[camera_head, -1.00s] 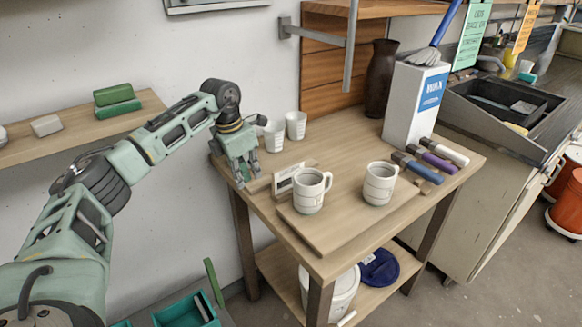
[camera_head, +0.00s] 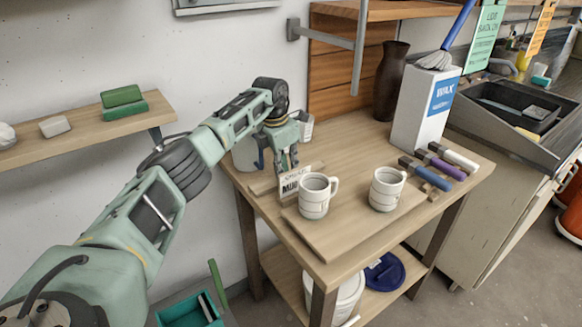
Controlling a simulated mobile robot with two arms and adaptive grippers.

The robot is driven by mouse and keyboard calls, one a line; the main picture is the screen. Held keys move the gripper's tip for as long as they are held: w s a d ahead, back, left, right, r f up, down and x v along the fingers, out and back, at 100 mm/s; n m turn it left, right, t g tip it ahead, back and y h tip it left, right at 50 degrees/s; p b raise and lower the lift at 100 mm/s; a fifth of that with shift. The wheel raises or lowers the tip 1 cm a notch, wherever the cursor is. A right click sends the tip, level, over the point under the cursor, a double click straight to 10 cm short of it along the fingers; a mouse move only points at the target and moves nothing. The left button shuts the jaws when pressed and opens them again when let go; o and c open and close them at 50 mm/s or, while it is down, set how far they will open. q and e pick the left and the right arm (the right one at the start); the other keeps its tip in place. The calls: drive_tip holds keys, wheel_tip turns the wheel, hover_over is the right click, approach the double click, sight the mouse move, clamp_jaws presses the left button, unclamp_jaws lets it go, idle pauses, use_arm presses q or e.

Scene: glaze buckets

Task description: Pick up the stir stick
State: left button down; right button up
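A pale wooden strip (camera_head: 263,187) lies near the back left of the worktable, partly behind the small sign card (camera_head: 291,184). It may be the stir stick, but I cannot tell for certain. My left gripper (camera_head: 279,167) points down just above and behind the card, close to this strip. Its fingers look apart, with nothing seen between them. Whether they touch the strip is hidden. My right gripper is not in view.
Two white mugs, one left (camera_head: 315,195) and one right (camera_head: 387,189), stand on a board close to the card. A white cup (camera_head: 305,126) is behind my gripper. A bucket (camera_head: 345,292) stands below.

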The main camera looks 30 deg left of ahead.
use_arm(q)
drive_tip(key=shift+w+d, duration=0.25)
drive_tip(key=shift+w, duration=0.25)
drive_tip(key=shift+w+d, duration=0.2)
drive_tip(key=shift+w, duration=0.25)
drive_tip(key=shift+s+f, duration=0.1)
drive_tip(key=shift+f, duration=0.7)
drive_tip(key=shift+s, duration=0.1)
drive_tip(key=shift+f, duration=0.15)
